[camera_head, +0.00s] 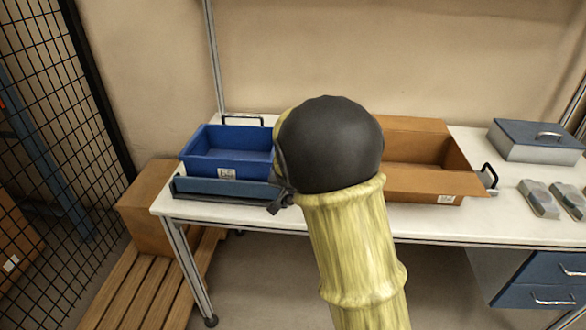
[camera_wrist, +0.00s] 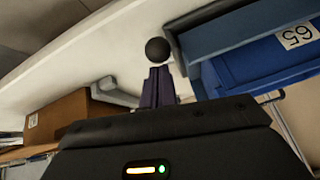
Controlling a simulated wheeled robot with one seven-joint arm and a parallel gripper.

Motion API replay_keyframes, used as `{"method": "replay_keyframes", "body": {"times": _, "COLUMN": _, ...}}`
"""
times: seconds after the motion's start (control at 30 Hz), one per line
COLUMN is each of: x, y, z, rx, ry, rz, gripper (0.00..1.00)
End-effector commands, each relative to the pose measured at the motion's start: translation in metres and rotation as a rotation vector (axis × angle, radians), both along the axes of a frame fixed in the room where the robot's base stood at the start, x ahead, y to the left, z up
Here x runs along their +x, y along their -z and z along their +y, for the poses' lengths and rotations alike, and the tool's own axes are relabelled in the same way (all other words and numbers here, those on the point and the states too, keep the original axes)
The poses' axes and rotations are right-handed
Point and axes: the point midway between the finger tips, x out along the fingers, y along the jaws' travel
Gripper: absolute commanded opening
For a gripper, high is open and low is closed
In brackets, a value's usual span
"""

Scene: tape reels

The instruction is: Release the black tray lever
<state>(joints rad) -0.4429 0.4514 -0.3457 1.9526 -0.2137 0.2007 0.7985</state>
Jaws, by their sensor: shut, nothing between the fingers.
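The blue bin (camera_head: 228,165) sits in a low blue-grey tray (camera_head: 222,190) at the left of the table. In the wrist view the tray (camera_wrist: 238,32) and bin (camera_wrist: 255,68) are at the upper right. A black ball (camera_wrist: 157,49), seemingly the lever's knob, shows beside the tray, just beyond my fingertips. My gripper (camera_wrist: 157,76) is shut and empty, pointing at the ball; I cannot tell if they touch. In the head view my arm hides most of my gripper (camera_head: 281,205) and the lever.
An open cardboard box (camera_head: 425,182) stands right of my arm, with a black handle (camera_head: 489,177) beside it.

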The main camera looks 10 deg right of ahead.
Motion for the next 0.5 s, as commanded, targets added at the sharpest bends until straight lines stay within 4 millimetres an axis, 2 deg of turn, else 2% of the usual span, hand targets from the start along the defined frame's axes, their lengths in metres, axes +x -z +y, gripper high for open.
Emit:
{"method": "replay_keyframes", "body": {"times": 0.03, "x": -0.002, "y": 0.010, "z": 0.002, "rx": 0.001, "ry": -0.001, "rz": 0.001, "gripper": 0.00}}
{"method": "replay_keyframes", "body": {"times": 0.1, "x": -0.005, "y": 0.015, "z": 0.003, "rx": 0.000, "ry": -0.001, "rz": 0.002, "gripper": 0.00}}
{"method": "replay_keyframes", "body": {"times": 0.5, "x": -0.015, "y": 0.033, "z": 0.010, "rx": 0.000, "ry": -0.007, "rz": 0.003, "gripper": 0.00}}
